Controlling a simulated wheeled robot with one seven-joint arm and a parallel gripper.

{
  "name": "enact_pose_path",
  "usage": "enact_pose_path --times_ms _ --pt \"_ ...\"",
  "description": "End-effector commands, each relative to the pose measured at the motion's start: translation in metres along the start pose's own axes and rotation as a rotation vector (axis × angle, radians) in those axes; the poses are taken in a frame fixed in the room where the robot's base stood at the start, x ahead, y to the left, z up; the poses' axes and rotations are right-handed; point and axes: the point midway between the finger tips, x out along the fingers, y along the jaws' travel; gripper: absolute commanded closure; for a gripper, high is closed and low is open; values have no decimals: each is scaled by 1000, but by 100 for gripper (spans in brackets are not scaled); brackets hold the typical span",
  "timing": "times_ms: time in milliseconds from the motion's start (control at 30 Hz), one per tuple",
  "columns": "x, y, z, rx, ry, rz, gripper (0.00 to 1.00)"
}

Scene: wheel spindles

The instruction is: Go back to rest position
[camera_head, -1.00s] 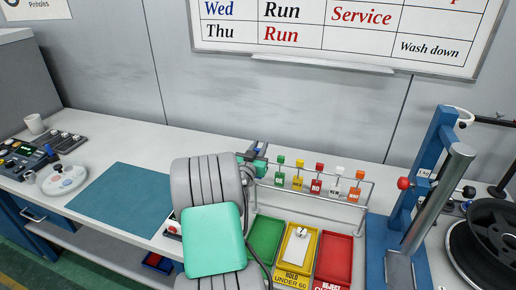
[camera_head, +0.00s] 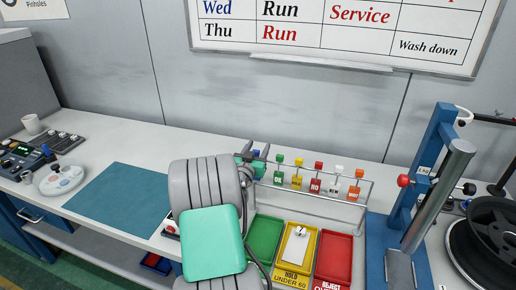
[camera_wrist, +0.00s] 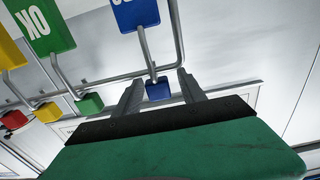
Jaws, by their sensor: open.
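My gripper (camera_wrist: 160,86) is open in the wrist view, with two grey fingers apart and nothing held. The small blue block (camera_wrist: 158,91) of the blue tag shows between the fingers in the picture; I cannot tell how far beyond the tips it is. The blue tag's plate (camera_wrist: 136,14) hangs on the rail above.
The rack rail (camera_head: 335,174) carries several coloured tags, including a green OK tag (camera_head: 278,178). Green (camera_head: 263,240), yellow (camera_head: 312,246) and red (camera_head: 334,257) trays lie in front. The teal mat (camera_head: 118,203) is bare.

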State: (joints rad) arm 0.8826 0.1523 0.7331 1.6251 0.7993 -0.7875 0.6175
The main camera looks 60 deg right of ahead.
Motion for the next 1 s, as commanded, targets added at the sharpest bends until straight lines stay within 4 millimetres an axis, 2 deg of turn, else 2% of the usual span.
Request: enact_pose_path --times_ms 167,400,600,667,767,833,867,900,967,1000 --pt "-19 -1 3 0 0 -3 52" --pt "-66 -2 3 1 0 -4 52" --pt "-79 -1 0 2 -3 -1 52" --pt "-81 -7 -1 7 -21 -6 52" --pt "-99 -36 2 25 -126 -39 52" --pt "-130 -75 9 22 -270 -105 52" --pt "-149 -93 14 11 -341 -147 52" --pt "-177 -116 19 -14 -433 -208 52" --pt "-222 -144 28 -68 -560 -310 52" --pt "-254 -158 32 -112 -634 -381 52"
